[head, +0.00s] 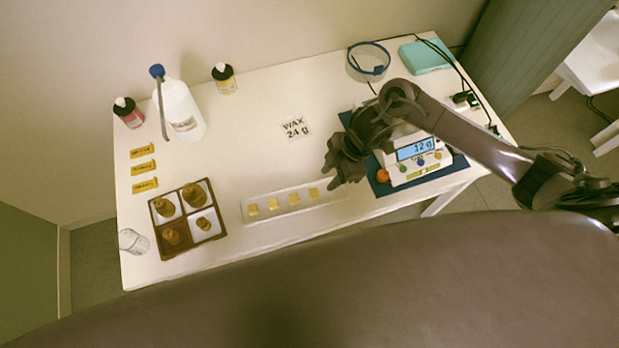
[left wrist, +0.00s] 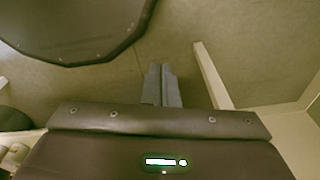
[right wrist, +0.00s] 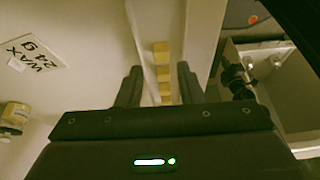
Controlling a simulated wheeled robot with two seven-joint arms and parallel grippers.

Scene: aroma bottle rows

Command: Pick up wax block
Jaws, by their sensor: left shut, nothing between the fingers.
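Several small yellow wax blocks stand in a row in a long white tray (head: 332,195). The rightmost wax block (head: 313,192) is closest to my right gripper (head: 332,172), which is above the tray's right end. In the right wrist view my right gripper (right wrist: 158,78) has its fingers apart. A row of wax blocks (right wrist: 161,52) shows in the gap between them, and none is gripped. In the left wrist view my left gripper (left wrist: 160,72) has its fingers together over the floor, away from the table. It is not in the head view.
A scale (head: 422,165) reading 12 g stands right of the tray, partly behind my right arm. A card (head: 296,128) reads WAX 24 g. A brown divided box (head: 219,228) with brown bottles stands left. A glass (head: 133,241) and a white jug (head: 181,108) are also left.

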